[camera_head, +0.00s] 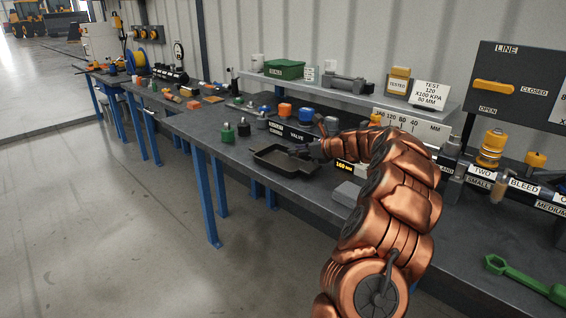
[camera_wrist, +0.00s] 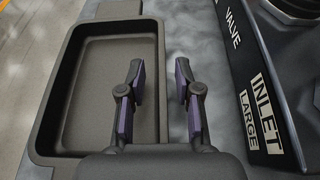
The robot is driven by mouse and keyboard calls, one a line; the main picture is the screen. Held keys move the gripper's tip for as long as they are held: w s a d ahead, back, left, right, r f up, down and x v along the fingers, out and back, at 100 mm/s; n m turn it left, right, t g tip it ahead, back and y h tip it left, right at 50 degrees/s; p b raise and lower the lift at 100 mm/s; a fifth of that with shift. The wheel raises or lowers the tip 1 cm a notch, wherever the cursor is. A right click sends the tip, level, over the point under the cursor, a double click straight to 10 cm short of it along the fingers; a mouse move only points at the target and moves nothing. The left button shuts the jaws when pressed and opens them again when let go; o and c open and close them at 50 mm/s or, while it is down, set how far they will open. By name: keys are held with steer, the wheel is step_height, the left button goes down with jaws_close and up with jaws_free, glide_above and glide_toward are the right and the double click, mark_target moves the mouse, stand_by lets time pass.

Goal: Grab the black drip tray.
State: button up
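The black drip tray (camera_head: 283,170) is a shallow rectangular pan on the dark workbench, near its front edge in the head view. In the wrist view the tray (camera_wrist: 95,75) fills the left side and looks empty. My gripper (camera_wrist: 159,78) is open, with its two fingers on either side of the tray's right wall. The left finger is over the inside of the tray and the right finger is outside it. No contact with the wall can be made out. In the head view my gripper (camera_head: 312,151) is small at the tray's right end.
A panel labelled VALVE, INLET and LARGE (camera_wrist: 262,115) stands close to the right of my gripper. Green (camera_head: 227,132) and grey (camera_head: 243,128) fittings stand left of the tray. A grey block (camera_head: 346,193) lies to its right. A green wrench (camera_head: 520,277) lies far right.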

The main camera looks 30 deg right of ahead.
steer(key=shift+w+a+f, duration=0.1)
steer(key=shift+w+f, duration=0.15)
steer(key=shift+w, duration=0.2)
steer(key=shift+c, duration=0.2)
jaws_close()
